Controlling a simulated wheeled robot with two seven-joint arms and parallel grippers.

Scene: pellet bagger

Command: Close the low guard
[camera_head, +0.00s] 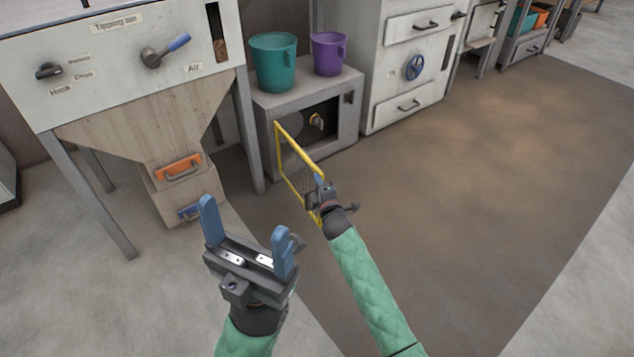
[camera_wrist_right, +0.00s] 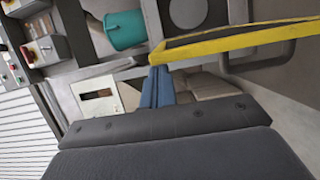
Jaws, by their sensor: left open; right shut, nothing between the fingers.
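The low guard (camera_head: 296,143) is a yellow-framed mesh door, swung open from the low grey cabinet (camera_head: 265,108). The cabinet's dark opening shows a brass-coloured part inside. My right gripper (camera_head: 320,180) is shut and empty at the guard's free end, by the yellow frame. In the right wrist view the yellow bar (camera_wrist_right: 235,42) passes just beyond the closed blue fingertips (camera_wrist_right: 157,72); I cannot tell if they touch. My left gripper (camera_head: 245,232) is open and empty, in front of the hopper. The guard's lower part is partly hidden by my right gripper.
A teal bucket (camera_head: 273,62) and a purple bucket (camera_head: 328,53) stand on the cabinet. The tipping bin machine (camera_head: 120,75), with orange and blue handles below, is at the left. A white cabinet (camera_head: 412,95) stands to the right. The brown floor (camera_head: 490,180) at right is clear.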

